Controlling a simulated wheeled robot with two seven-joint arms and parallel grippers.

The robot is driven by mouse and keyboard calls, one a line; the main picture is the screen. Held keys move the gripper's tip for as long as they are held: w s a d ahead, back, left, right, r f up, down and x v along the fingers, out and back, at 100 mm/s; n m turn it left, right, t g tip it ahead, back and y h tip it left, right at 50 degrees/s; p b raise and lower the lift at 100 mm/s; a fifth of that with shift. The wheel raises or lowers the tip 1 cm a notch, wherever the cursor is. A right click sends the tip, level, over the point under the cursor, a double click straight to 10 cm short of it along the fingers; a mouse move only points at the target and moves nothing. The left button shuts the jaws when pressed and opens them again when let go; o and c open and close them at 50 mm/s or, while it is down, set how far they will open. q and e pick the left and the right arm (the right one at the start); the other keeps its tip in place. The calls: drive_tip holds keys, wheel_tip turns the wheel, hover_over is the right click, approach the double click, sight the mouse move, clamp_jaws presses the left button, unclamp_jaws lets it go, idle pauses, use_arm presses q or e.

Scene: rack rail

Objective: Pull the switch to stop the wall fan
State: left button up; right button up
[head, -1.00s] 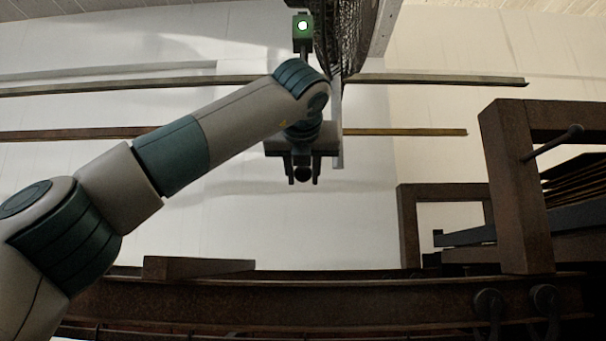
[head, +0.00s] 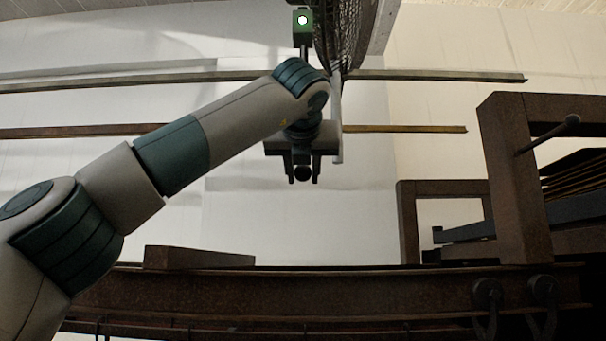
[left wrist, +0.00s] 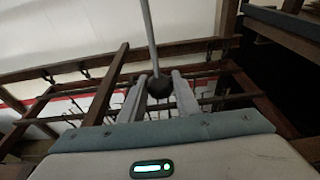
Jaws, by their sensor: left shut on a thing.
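The wall fan (head: 340,35) is at the top centre of the head view, seen edge-on and partly cut off. Beside its left edge is a green switch box (head: 303,22) with a bright white light. A thin rod or cord runs down from the box and passes behind my left arm. My left gripper (head: 303,181) points down below the fan and is shut on a dark round pull knob (head: 302,173). In the left wrist view the knob (left wrist: 160,87) sits between the two fingers, with its grey cord (left wrist: 150,35) rising from it. My right gripper is not in view.
Two long rails (head: 120,81) run along the pale wall behind my arm. A brown rack frame (head: 512,185) with a protruding peg stands at right. A heavy brown beam (head: 330,300) crosses the bottom. The space directly below my left gripper, above the beam, looks clear.

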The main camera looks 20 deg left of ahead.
use_arm(q)
drive_tip(key=shift+f, duration=0.3)
drive_tip(key=shift+r, duration=0.15)
drive_tip(key=shift+r+p, duration=0.65)
drive_tip(key=shift+r, duration=0.25)
drive_tip(key=o, duration=1.1)
drive_tip(key=shift+s, duration=0.1)
